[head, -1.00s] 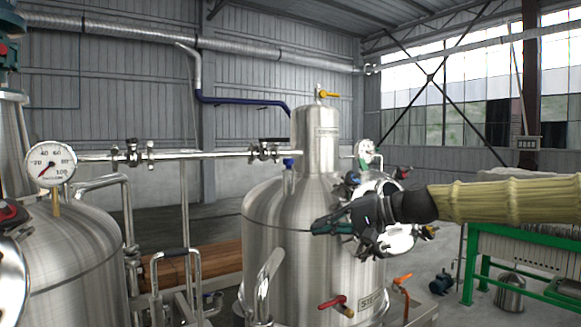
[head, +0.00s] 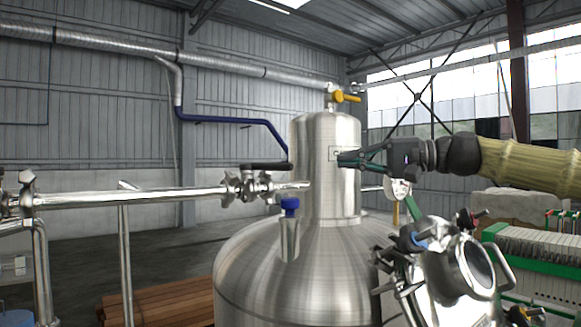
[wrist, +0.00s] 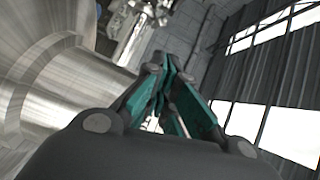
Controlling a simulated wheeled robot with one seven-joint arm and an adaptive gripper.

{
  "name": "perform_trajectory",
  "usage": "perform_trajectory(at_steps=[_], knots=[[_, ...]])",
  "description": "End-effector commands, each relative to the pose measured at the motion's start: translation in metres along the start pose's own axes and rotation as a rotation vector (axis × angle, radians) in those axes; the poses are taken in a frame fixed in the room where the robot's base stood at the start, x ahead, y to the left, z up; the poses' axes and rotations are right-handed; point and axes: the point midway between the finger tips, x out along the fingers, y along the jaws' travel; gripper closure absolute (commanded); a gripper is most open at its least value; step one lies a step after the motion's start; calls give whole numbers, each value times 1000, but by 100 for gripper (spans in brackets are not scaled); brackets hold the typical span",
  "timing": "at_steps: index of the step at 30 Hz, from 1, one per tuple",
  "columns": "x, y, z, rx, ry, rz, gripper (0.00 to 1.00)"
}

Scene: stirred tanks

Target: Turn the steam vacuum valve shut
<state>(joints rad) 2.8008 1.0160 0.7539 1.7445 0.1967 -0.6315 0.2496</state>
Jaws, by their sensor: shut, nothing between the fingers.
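No readable label marks the steam vacuum valve, so I cannot tell which valve it is. A valve with a yellow handle (head: 347,97) sits on top of the steel tank's neck (head: 318,135). A valve with a black lever (head: 265,167) sits on the horizontal pipe left of the neck. A blue-capped fitting (head: 290,206) stands on the tank's shoulder. My gripper (head: 341,158) is shut and empty, pointing left in front of the neck and below the yellow handle. In the wrist view its fingertips (wrist: 163,66) are together, apart from any handle.
The tank body (head: 290,265) fills the lower middle. A round hatch (head: 465,268) with clamps is at lower right, below my arm. The steel pipe (head: 130,197) crosses the left side. A green-framed filter press (head: 545,255) stands at right. Open air lies above the pipe.

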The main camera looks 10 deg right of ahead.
Motion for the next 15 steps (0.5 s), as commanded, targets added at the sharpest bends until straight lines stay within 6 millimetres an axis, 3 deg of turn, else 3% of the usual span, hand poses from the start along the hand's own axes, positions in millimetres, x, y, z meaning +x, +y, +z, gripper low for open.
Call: perform_trajectory(at_steps=[5,15], knots=[[3,-6,5,-4,0,-2,100],[50,0,-4,5,-1,2,100]])
